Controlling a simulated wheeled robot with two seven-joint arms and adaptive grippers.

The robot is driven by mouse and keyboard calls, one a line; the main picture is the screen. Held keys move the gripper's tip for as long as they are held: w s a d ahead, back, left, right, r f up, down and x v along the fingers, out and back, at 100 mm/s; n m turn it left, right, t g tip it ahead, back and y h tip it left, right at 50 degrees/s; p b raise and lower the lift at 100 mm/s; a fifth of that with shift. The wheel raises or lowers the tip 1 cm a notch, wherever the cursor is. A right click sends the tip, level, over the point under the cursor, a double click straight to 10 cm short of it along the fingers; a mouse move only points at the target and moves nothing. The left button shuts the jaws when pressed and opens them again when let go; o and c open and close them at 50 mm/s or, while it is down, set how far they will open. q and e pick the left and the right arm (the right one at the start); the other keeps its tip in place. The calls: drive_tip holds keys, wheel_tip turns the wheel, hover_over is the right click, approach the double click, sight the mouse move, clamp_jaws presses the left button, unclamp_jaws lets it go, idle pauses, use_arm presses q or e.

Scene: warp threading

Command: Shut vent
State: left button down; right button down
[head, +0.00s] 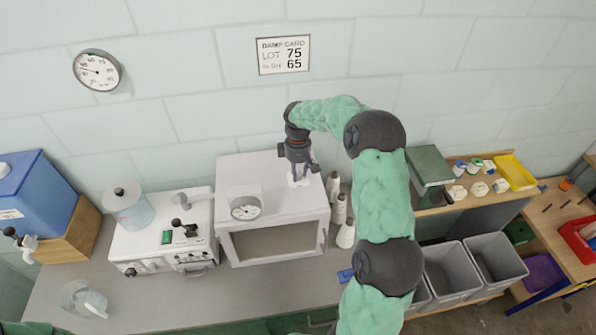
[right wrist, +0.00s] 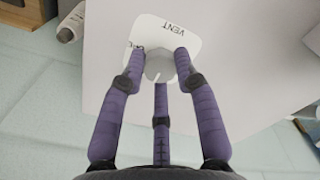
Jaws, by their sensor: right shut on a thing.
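The vent knob (right wrist: 160,66) is a small grey round knob on a white plate (right wrist: 150,32) marked "VENT", with a second word partly hidden by a finger. The plate also shows in the head view (head: 292,183), on top of the white box-shaped cabinet (head: 262,172), near its right side. My right gripper (right wrist: 158,64) has purple fingers and points down. It is shut on the vent knob, with a finger on either side and a third in front. In the head view my right gripper (head: 300,175) hides the knob. My left gripper is not in view.
White bottles (head: 341,212) stand close to the cabinet's right side. A white apparatus with a jar (head: 127,207) is to the left.

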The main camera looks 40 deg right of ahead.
drive_tip(key=shift+a+f, duration=0.1)
idle(0.4)
drive_tip(key=c, duration=0.9)
unclamp_jaws()
wheel_tip(320, 180, up, 12)
drive_tip(key=shift+r, duration=0.1)
